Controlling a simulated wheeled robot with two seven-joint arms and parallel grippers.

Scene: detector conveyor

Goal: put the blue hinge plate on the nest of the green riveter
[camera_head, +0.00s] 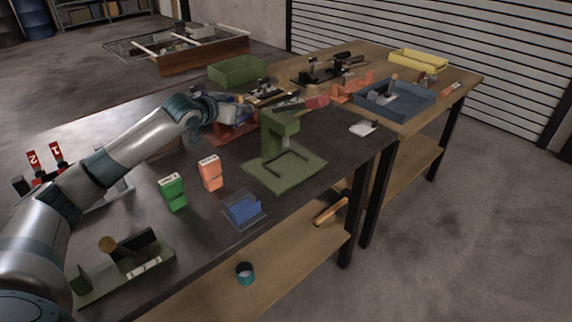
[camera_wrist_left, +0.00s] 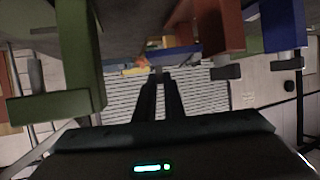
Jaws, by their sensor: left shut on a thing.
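The green riveter (camera_head: 281,135) stands on the dark table with its flat green base toward the front; a green upright also fills the left of the left wrist view (camera_wrist_left: 80,60). My left gripper (camera_head: 243,110) is behind and left of it, at the red riveter. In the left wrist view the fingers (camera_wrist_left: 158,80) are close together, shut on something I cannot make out. A blue piece (camera_head: 243,209) lies in a clear tray in front of the green riveter; I cannot tell if it is the hinge plate. My right gripper is not in view.
The red riveter (camera_head: 234,132) stands close to my left gripper. A green box (camera_head: 173,191) and an orange box (camera_head: 210,173) stand left of the green base. A slate-blue tray (camera_head: 394,113) and a yellow tray (camera_head: 418,60) lie on the far table.

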